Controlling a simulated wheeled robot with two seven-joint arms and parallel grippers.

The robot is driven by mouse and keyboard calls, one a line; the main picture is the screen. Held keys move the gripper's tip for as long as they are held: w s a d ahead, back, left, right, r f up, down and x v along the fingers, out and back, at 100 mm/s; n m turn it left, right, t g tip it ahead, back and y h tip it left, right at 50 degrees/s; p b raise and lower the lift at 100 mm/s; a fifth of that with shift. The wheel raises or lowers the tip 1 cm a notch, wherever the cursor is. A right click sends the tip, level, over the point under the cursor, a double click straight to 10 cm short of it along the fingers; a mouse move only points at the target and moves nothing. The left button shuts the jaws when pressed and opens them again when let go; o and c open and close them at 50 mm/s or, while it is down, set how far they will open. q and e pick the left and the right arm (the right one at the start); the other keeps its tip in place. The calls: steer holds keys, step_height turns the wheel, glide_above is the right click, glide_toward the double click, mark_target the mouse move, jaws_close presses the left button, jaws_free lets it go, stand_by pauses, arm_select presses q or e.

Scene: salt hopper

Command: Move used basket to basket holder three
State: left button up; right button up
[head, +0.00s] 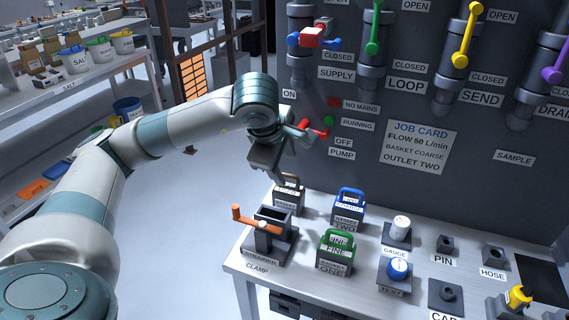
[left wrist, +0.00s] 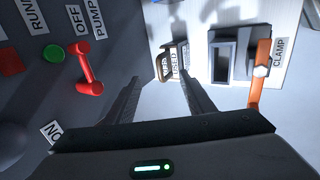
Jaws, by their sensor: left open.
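The used basket (head: 288,194), with a brown handle and a label reading USED in the left wrist view (left wrist: 172,62), stands upright in a dark holder at the table's back left corner. The holder's own label is too small to read surely. My left gripper (head: 281,178) is open just above and behind this basket, its fingers pointing down. In the left wrist view its fingertips (left wrist: 161,72) are apart, with the basket just beyond them. The strainer (head: 272,218) in front has an open, empty-looking slot and an orange clamp handle (head: 249,221). My right gripper is not in view.
A blue basket (head: 349,208) stands in holder two and a green basket (head: 335,250) in holder one. A gauge (head: 400,229) and a blue-topped part (head: 398,268) stand to the right. The panel's red pump lever (head: 313,129) is close beside my left wrist.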

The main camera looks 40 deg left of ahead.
arm_select(q)
steer(key=shift+s+r, duration=0.25)
steer(key=shift+r, duration=0.25)
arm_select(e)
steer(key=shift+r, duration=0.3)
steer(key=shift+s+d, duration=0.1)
arm_select(q)
steer(key=p+v, duration=0.1)
steer(key=v, duration=1.6)
steer(key=shift+r, duration=0.2)
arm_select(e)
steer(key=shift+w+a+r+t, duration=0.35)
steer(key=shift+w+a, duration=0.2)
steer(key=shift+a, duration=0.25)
arm_select(q)
steer(key=shift+s, duration=0.1)
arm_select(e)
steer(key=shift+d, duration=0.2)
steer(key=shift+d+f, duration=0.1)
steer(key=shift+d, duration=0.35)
